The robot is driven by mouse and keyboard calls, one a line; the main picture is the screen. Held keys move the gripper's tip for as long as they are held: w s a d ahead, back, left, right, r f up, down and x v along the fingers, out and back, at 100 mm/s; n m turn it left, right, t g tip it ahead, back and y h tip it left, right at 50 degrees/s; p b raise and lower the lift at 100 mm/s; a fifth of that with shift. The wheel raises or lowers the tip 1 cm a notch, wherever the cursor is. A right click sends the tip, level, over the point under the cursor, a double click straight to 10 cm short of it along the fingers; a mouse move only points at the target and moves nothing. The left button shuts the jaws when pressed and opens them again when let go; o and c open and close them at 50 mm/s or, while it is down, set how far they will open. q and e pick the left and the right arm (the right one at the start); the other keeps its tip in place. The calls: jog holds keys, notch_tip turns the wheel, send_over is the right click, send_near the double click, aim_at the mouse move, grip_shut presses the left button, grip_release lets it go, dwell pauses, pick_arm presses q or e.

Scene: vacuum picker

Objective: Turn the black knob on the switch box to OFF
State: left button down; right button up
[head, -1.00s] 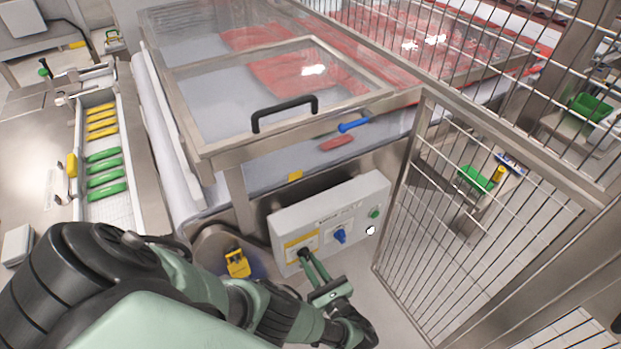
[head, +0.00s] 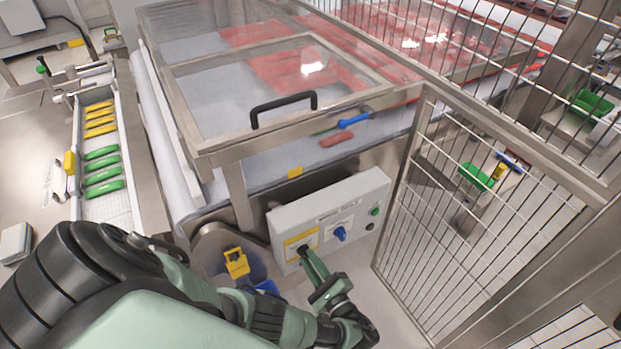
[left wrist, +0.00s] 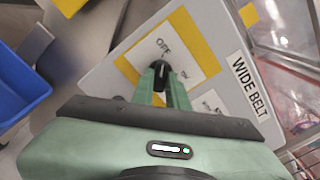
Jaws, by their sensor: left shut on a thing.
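The grey switch box (head: 345,205) is fixed below the front of the machine, tilted in the head view. Its black knob (left wrist: 160,70) sits on a yellow-bordered white plate (left wrist: 182,62) with the word OFF above it and a second, smaller word to its right. My left gripper (head: 306,255) is shut on the black knob; its two green fingers also show on either side of the knob in the left wrist view (left wrist: 161,82). The knob's upper end lies toward OFF, but the fingers hide part of it. My right gripper is not in view.
A blue knob (head: 340,233) and a green button (head: 375,211) are to the right on the box. A wire-mesh gate (head: 480,220) stands close on the right. A blue bin (left wrist: 22,80) lies left of the box in the wrist view. The covered belt (head: 275,160) is above.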

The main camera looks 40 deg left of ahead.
pick_arm(q)
jog(key=shift+d+n, duration=0.1)
jog(key=shift+n, duration=0.2)
jog(key=c, duration=1.4)
grip_release()
jog(key=b+v, duration=0.1)
jog(key=v, duration=0.6)
jog(key=shift+s+d, duration=0.15)
jog(key=shift+d, duration=0.2)
